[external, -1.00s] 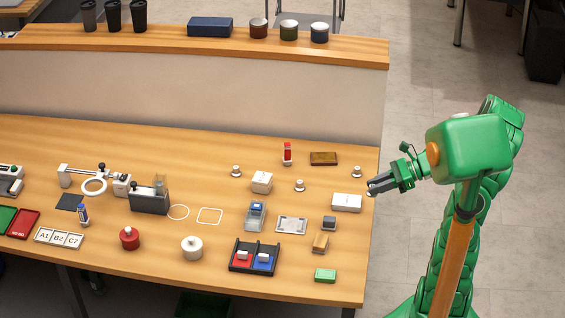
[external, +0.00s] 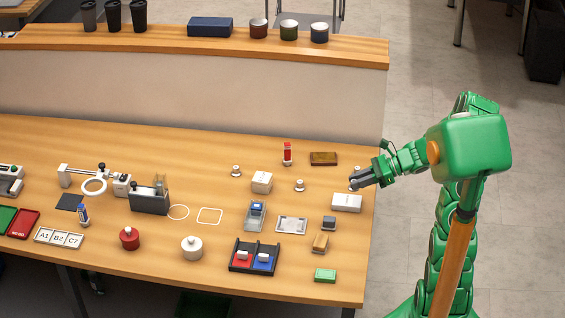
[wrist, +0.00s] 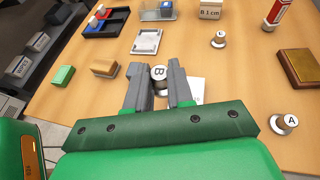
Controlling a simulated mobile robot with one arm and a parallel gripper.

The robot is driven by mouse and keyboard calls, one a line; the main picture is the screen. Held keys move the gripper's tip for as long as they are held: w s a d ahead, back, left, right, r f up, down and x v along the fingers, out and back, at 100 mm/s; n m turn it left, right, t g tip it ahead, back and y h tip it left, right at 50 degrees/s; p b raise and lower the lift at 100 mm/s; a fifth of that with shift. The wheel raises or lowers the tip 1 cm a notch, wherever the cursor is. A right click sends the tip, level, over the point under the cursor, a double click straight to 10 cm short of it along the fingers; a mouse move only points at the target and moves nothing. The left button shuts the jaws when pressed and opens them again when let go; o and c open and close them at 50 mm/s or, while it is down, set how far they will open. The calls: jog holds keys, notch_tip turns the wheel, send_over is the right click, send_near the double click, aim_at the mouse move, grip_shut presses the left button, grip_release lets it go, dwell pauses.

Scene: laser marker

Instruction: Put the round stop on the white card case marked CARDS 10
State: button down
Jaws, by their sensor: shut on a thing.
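My gripper (external: 356,183) is shut on a small round stop marked B (wrist: 159,73); both fingers (wrist: 159,88) show in the wrist view. The stop is pale on top with a grey metal side. The white card case (external: 346,204) lies near the table's right edge. The gripper tip is just above and behind it in the external view. A pale patch of the case (wrist: 198,88) shows beside the right finger; the rest is hidden. I cannot tell whether the stop touches the case.
Another round stop, marked A (wrist: 284,123), stands close by on the right in the wrist view. A third stop (external: 300,186) stands left of the case. A brown block (external: 323,158), a dark block (external: 329,222) and a metal plate (external: 291,225) are nearby.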

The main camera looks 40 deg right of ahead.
aim_at(352, 199)
jog(key=shift+w+d+f, duration=0.15)
jog(key=shift+w+f, duration=0.65)
jog(key=shift+f, duration=0.2)
jog(key=shift+w+d+f, duration=0.15)
jog(key=shift+w+f, duration=0.65)
jog(key=shift+f, duration=1.6)
jog(key=shift+f, duration=0.1)
jog(key=c, duration=1)
grip_release()
